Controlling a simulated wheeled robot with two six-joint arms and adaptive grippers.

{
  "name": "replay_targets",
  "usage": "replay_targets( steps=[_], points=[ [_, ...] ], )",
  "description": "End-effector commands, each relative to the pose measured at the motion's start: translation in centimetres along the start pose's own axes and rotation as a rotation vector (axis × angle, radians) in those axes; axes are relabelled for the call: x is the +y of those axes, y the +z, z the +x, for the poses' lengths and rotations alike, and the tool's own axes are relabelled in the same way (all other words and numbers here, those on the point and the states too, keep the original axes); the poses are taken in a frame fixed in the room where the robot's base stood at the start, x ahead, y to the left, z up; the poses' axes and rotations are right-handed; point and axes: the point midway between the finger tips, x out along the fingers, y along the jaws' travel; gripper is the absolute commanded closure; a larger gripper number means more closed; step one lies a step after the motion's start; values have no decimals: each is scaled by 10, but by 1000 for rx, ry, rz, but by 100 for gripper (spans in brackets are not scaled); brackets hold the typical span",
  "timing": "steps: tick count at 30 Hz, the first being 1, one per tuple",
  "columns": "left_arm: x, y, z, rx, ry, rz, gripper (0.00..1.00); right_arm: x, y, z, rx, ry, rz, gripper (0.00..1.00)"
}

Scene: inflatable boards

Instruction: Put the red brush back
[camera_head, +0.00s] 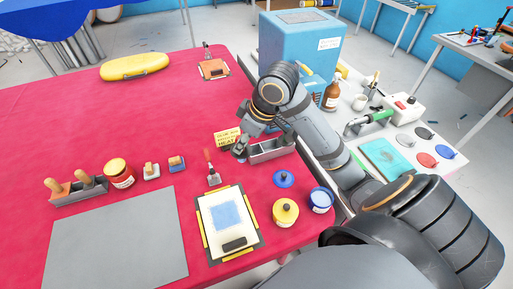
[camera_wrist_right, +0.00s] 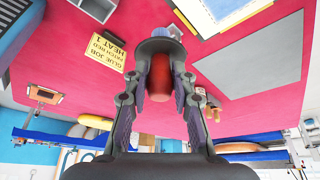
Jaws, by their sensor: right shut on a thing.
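My right gripper (camera_head: 240,150) is shut on the red brush (camera_wrist_right: 160,78). In the right wrist view its thick red handle sits between the two fingers, with a dark round part beyond it. In the head view the gripper hides most of what it holds. The gripper is at the left end of a grey open rack (camera_head: 270,150), close to a yellow sign (camera_head: 227,139). I cannot tell whether the brush touches the rack. My left gripper is not in view.
A red-handled tool (camera_head: 212,170) stands left of the gripper. A blue cabinet (camera_head: 295,55) stands behind.

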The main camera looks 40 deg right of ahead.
Motion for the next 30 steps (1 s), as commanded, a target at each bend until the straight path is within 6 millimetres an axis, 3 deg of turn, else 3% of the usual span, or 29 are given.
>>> replay_targets(
  steps=[7,12,16,23,30],
  points=[
    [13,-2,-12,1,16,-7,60,68,6,30,-6,0,6,100],
    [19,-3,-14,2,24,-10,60,96,17,65,-2,-4,5,100],
    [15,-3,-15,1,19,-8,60,108,21,79,-1,-2,3,100],
    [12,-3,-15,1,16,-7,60,112,23,85,0,-2,1,100],
    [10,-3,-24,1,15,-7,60,114,35,115,-2,-3,2,100]
  ],
)
